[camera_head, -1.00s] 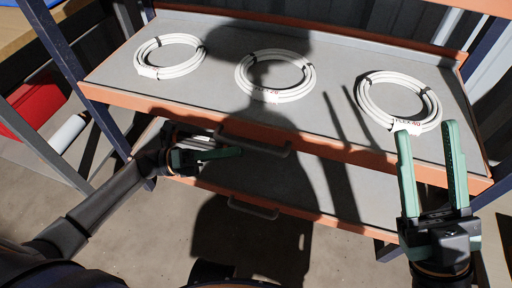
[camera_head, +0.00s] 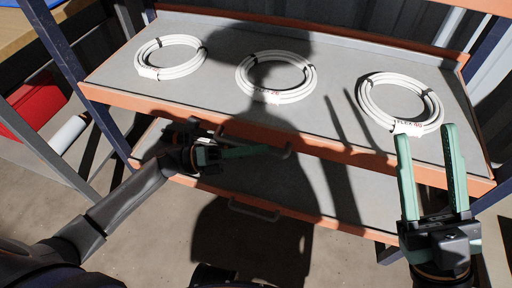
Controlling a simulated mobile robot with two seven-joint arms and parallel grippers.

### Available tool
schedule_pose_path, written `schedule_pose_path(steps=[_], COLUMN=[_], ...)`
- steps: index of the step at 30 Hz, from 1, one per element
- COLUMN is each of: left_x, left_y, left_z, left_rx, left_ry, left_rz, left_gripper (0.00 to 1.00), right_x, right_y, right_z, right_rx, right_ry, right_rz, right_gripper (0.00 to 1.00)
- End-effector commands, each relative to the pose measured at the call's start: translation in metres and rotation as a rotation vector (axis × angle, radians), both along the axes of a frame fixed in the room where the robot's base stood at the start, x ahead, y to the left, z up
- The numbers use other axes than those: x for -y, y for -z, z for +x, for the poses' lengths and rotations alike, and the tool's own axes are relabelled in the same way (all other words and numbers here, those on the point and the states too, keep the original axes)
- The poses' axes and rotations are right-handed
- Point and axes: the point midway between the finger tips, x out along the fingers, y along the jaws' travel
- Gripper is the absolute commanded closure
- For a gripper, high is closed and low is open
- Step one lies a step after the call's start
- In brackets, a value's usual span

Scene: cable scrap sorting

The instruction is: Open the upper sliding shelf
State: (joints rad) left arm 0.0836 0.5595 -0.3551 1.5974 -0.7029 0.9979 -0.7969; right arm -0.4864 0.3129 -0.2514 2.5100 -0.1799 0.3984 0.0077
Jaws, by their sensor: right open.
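The upper sliding shelf (camera_head: 215,62) is a grey tray with an orange front edge, in the middle of the head view. Its dark bar handle (camera_head: 282,150) sits on the front edge. My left gripper (camera_head: 262,150) is at the handle, its green fingers just below and in front of the bar. I cannot tell whether they touch it or how far apart they are. My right gripper (camera_head: 434,170) is open and empty, with its fingertips over the shelf's right front part, near the right cable coil (camera_head: 400,102).
The left coil (camera_head: 170,56) and middle coil (camera_head: 276,77) also lie on the upper shelf. A lower shelf (camera_head: 290,185) with its own handle (camera_head: 253,209) is below. Blue rack posts (camera_head: 57,45) stand at the sides. A red object (camera_head: 35,105) is at the left. The floor in front is bare.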

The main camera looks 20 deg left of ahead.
Motion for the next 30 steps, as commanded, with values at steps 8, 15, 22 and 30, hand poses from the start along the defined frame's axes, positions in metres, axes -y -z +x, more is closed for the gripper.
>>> schedule_pose_path(steps=[8,15,22,30], left_x=[-0.0004,-0.0004,-0.0005,-0.0006], left_y=[0.0002,0.0003,0.0003,0.0004], left_z=[-0.0001,-0.0001,-0.0001,-0.0002], left_rx=[0.000,0.000,0.000,0.000], left_ry=[-0.001,-0.001,-0.001,0.000], left_rz=[0.001,0.001,0.001,0.001], left_gripper=[1.00,1.00,1.00,1.00], right_x=[0.0000,0.0000,0.0000,0.0000], right_y=[0.0001,0.0001,0.0001,0.0001], right_z=[-0.0001,-0.0001,-0.0001,-0.0001], right_rx=[0.000,0.000,0.000,0.000], right_ry=[-0.001,-0.001,0.000,0.000], right_rz=[0.001,0.001,0.001,0.001], right_gripper=[0.50,0.50,0.50,0.50])
